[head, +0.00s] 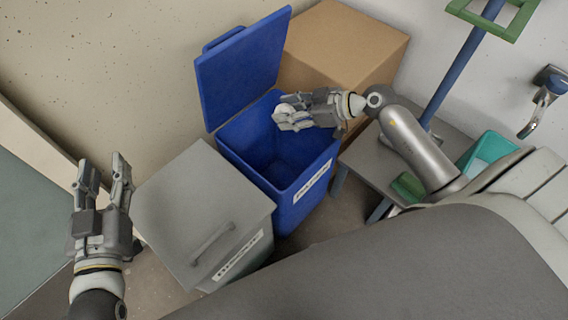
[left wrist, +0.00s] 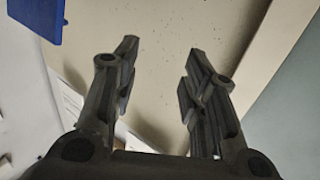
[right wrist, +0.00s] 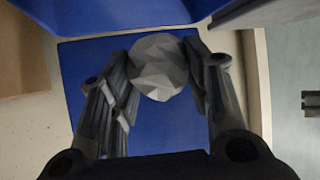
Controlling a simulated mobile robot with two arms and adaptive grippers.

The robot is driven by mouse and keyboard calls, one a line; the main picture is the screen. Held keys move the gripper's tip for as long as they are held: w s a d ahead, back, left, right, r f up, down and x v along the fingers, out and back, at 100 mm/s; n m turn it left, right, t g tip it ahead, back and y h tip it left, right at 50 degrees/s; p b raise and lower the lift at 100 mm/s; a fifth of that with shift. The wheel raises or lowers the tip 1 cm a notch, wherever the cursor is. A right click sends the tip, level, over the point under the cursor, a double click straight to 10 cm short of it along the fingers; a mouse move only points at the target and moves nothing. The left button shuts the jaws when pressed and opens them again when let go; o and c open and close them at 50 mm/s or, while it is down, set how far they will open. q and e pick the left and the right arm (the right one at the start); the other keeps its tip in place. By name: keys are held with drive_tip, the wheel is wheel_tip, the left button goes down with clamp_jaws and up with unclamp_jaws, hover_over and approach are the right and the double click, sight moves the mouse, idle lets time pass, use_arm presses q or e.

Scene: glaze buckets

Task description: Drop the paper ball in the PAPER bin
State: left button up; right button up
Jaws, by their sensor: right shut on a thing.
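The paper ball (right wrist: 159,67) is a crumpled, faceted grey-white ball between the fingers of my right gripper (right wrist: 160,75). In the head view the ball (head: 285,111) shows at the fingertips, over the opening of the blue bin (head: 300,205), whose lid (head: 243,66) stands open. The bin's front label is too small to read. My right gripper (head: 282,120) is shut on the ball, above the bin's inside. My left gripper (head: 105,180) is open and empty, left of the grey bin.
A grey bin (head: 200,205) with a shut, handled lid stands left of the blue bin. A cardboard box (head: 350,40) is behind it. A small grey table (head: 365,155) with a green sponge-like item (head: 408,187) and a teal container (head: 488,155) stands at the right.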

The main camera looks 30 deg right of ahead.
drive_tip(key=shift+f+b, duration=0.45)
drive_tip(key=shift+b, duration=0.15)
drive_tip(key=shift+f+b, duration=0.35)
drive_tip(key=shift+b, duration=0.3)
use_arm(q)
drive_tip(key=s+r+t+h, duration=0.2)
drive_tip(key=s+r+t, duration=0.2)
drive_tip(key=r+t, duration=0.3)
drive_tip(key=shift+d+r+t+h, duration=0.35)
drive_tip(key=shift+r+t+h, duration=0.05)
drive_tip(key=shift+r, duration=2.1)
use_arm(e)
drive_tip(key=o, duration=0.8)
drive_tip(key=shift+c, duration=0.2)
drive_tip(key=v, duration=1.2)
